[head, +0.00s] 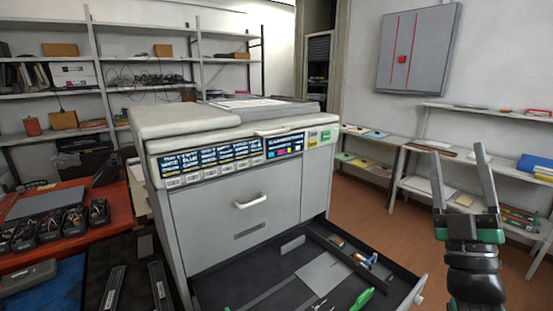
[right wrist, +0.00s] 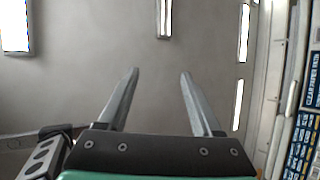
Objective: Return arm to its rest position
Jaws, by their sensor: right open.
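My right gripper (head: 459,150) is raised at the right side of the head view, fingers pointing up and spread apart. It is clear of the printer and holds nothing. The right wrist view shows its two fingers (right wrist: 159,75) apart with nothing between them, facing a blurred grey surface. The large grey-white printer (head: 255,205) stands in the middle with its front closed. Two long dark bars that look like toner cartridges (head: 158,287) lie on a dark surface at the lower left. My left gripper is not in view.
An open dark drawer (head: 325,272) with tools juts out at the printer's base. A red bench (head: 120,205) with black bins (head: 50,225) stands left. Shelves (head: 465,155) line the right wall. Open floor lies between drawer and shelves.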

